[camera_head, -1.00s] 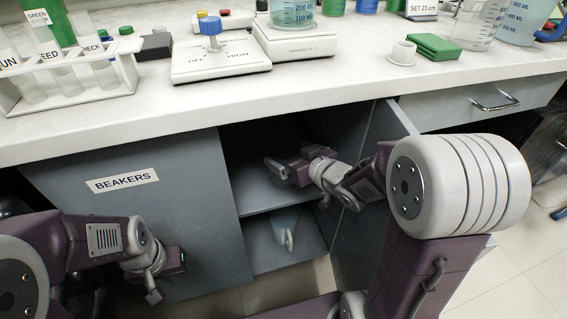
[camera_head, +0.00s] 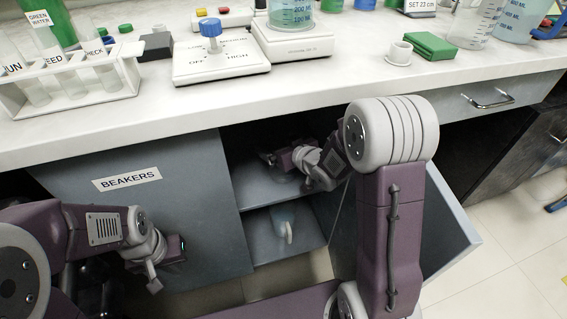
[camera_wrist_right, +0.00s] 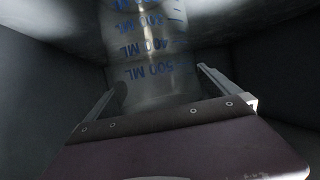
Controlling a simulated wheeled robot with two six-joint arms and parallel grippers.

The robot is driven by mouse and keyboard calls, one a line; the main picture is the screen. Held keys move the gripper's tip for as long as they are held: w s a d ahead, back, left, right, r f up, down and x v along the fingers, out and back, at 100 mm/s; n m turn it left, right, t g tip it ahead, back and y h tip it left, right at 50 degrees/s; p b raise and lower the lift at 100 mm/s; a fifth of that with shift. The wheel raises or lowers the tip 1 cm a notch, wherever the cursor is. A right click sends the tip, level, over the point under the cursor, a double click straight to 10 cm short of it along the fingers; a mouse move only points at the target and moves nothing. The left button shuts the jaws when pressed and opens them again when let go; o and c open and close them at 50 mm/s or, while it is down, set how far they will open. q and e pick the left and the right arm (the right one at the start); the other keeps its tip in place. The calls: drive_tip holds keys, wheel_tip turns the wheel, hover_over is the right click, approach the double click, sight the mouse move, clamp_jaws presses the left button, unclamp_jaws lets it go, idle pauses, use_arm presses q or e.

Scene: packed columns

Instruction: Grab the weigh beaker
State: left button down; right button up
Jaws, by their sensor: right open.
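A clear beaker with blue volume marks (camera_wrist_right: 155,60) fills the upper middle of the right wrist view, its lettering upside down there. In the head view it is mostly hidden behind my right arm, inside the cabinet's upper compartment. My right gripper (camera_wrist_right: 156,84) is open, with one finger on each side of the beaker's lower part in the picture; I cannot tell if they touch it. In the head view my right gripper (camera_head: 272,158) is in the upper compartment. My left gripper (camera_head: 166,268) hangs before the closed BEAKERS door; its jaw opening is unclear.
The BEAKERS door (camera_head: 190,215) is at left; the opened door (camera_head: 445,235) is at right, behind my right arm. The counter (camera_head: 350,85) above carries a test-tube rack (camera_head: 70,95), a scale and glassware.

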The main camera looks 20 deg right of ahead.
drive_tip(key=c, duration=2)
wheel_tip(320, 180, up, 10)
drive_tip(key=p, duration=0.6)
